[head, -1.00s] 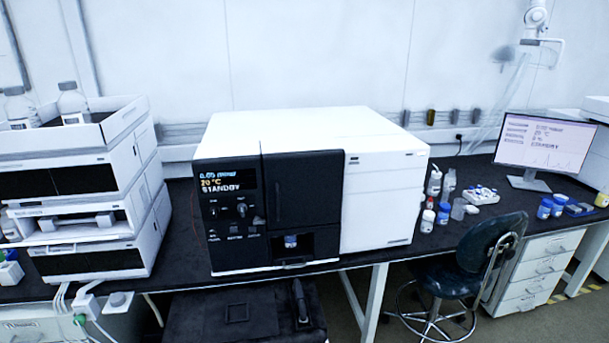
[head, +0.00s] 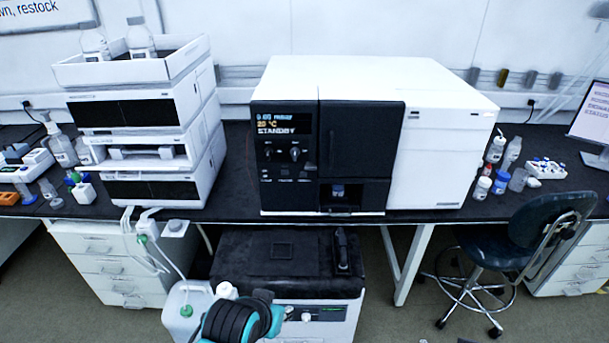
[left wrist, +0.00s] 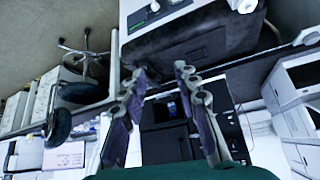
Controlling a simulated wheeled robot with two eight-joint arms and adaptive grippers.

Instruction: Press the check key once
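The white and black instrument (head: 440,130) stands on the bench in the head view. Its dark front panel has a lit display (head: 284,124) reading STANDBY, two knobs below it, and a row of small keys (head: 285,181). The key labels are too small to read, so I cannot tell which is the check key. My left gripper (left wrist: 162,75) is open and empty in the left wrist view. The dark instrument front appears beyond its fingers, apart from them. In the head view only a black and teal part of my arm shows at the bottom. My right gripper is not in view.
A stack of white modules (head: 150,125) with bottles on top stands left of the instrument. Small bottles (head: 490,170) stand to its right. A black-topped unit (head: 275,262) and a white jug (head: 180,310) are below the bench edge. A stool (head: 530,230) is at the right.

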